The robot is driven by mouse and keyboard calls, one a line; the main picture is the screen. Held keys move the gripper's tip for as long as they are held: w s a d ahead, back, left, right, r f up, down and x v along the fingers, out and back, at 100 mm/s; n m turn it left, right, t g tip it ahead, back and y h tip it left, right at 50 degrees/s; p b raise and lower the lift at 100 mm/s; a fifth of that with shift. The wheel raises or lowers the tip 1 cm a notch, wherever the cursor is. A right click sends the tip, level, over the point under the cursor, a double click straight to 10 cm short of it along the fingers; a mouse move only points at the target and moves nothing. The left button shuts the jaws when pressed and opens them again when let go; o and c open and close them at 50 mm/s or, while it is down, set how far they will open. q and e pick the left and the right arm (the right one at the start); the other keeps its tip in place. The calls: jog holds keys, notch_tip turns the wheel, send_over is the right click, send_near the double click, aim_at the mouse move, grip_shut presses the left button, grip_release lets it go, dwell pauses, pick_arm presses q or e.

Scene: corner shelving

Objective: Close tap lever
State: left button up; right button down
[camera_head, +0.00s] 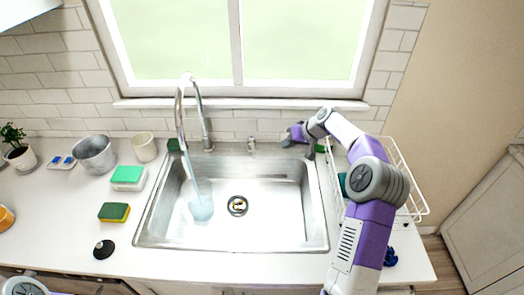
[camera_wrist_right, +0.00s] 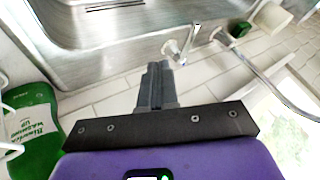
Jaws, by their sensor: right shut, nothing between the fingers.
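The chrome faucet (camera_head: 206,125) stands behind the sink, and a pale stream of water (camera_head: 195,180) runs from its spout into the basin. A small chrome fitting (camera_head: 251,144), which looks like the tap lever, stands on the rear rim right of the faucet. It also shows in the right wrist view (camera_wrist_right: 180,47), just beyond my fingertips. My right gripper (camera_head: 289,137) is right of this fitting, behind the sink's rear right corner, apart from it. In the right wrist view my right gripper (camera_wrist_right: 155,72) is shut and empty. My left gripper is out of view.
The sink (camera_head: 270,220) fills the middle of the counter. A white wire rack (camera_head: 405,170) stands on the right. A green washing-up bottle (camera_wrist_right: 32,125) is beside my right gripper. The tiled wall (camera_head: 270,128) is close behind. A sponge (camera_head: 114,212) lies left of the sink.

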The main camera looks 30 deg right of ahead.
aim_at(253, 147)
jog(key=w+a+f, duration=0.6)
jog(key=w, duration=0.1)
jog(key=shift+a+f, duration=0.2)
jog(key=shift+f, duration=0.1)
jog(key=shift+w, duration=0.1)
